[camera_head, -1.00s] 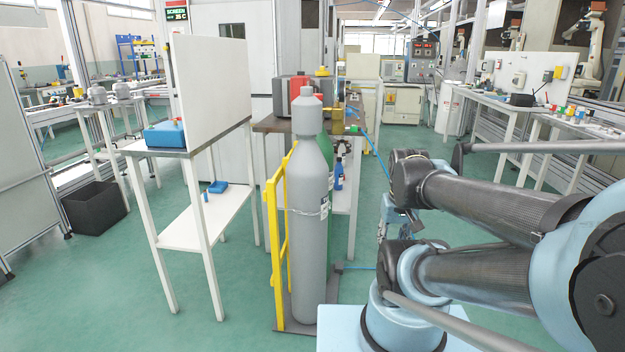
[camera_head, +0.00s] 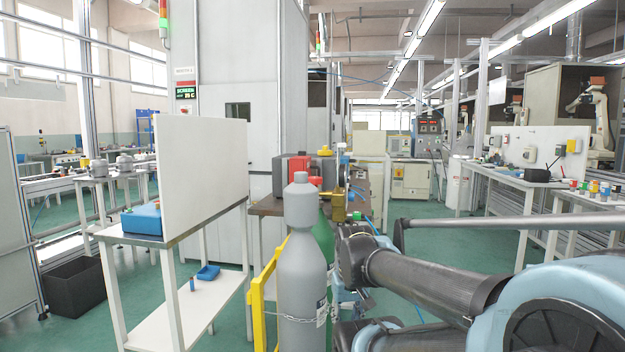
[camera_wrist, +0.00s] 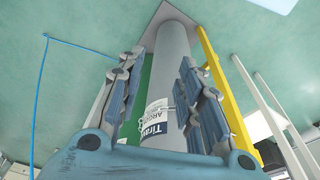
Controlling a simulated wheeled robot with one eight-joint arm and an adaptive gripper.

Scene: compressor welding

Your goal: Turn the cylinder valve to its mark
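A grey gas cylinder (camera_head: 302,275) stands upright in the middle of the head view, with a grey cap (camera_head: 300,205) on top and a chain around its body. A green cylinder (camera_head: 325,235) stands behind it, mostly hidden. A brass fitting (camera_head: 338,207) shows just right of the cap; I cannot tell which cylinder it belongs to. No valve mark is readable. In the wrist view my gripper (camera_wrist: 159,62) is open, its fingers spread apart. The grey cylinder (camera_wrist: 172,70) with its white label appears between them, with the green cylinder (camera_wrist: 132,115) to the left. No contact is clear.
A yellow cylinder rack (camera_head: 257,305) stands left of the cylinder. A table with a white upright panel (camera_head: 200,180) and a blue box (camera_head: 140,219) is further left. A workbench (camera_head: 268,207) stands behind. A blue hose (camera_wrist: 38,95) lies on the floor.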

